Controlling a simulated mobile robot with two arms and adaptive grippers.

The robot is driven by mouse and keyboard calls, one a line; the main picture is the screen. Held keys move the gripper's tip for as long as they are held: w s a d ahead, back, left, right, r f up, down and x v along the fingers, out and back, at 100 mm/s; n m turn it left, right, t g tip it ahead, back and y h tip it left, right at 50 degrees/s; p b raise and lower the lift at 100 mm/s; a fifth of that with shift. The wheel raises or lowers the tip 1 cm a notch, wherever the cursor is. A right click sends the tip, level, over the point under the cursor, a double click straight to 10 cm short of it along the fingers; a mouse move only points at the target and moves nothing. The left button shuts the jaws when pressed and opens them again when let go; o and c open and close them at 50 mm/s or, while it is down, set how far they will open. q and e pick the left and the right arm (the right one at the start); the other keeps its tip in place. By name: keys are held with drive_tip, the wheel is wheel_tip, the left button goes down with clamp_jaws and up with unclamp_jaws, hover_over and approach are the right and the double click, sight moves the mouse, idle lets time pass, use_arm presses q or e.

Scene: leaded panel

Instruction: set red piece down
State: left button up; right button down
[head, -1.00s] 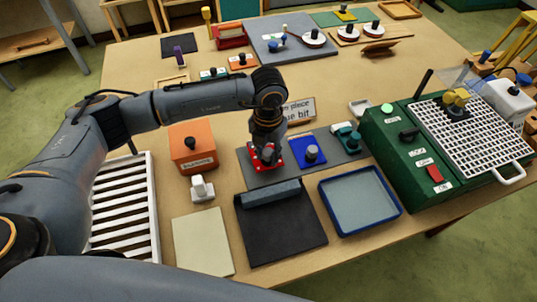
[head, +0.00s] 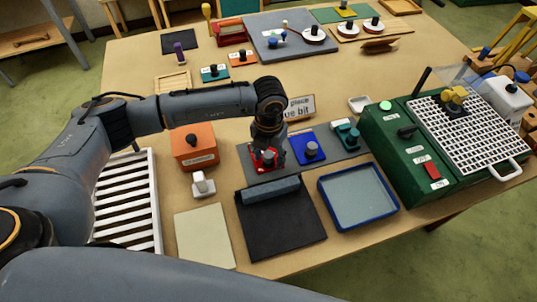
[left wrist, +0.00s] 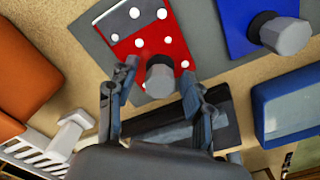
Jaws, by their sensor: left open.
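The red piece (left wrist: 150,45), with white dots and a grey knob (left wrist: 160,75), lies on a grey mat (left wrist: 205,40) in the left wrist view. In the head view the red piece (head: 262,158) shows under my left gripper (head: 268,155), partly hidden by it. The left gripper (left wrist: 158,95) is open, its fingers on either side of the knob and apart from it. The blue piece (head: 309,151) with a grey knob sits to the right on the same mat, with a teal piece (head: 346,137) beyond it. My right gripper is not in view.
A black mat with a raised grey bar (head: 270,190) lies in front. A blue-rimmed tray (head: 395,212) and a green machine (head: 395,165) stand to the right. An orange box (head: 193,160) and a white-knobbed block (head: 203,186) stand left of the mat.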

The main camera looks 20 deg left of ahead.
use_arm(q)
drive_tip(key=shift+r, duration=0.25)
drive_tip(key=shift+r+b, duration=0.3)
drive_tip(key=shift+r, duration=0.1)
wheel_tip(320, 180, up, 11)
drive_tip(key=b, duration=0.3)
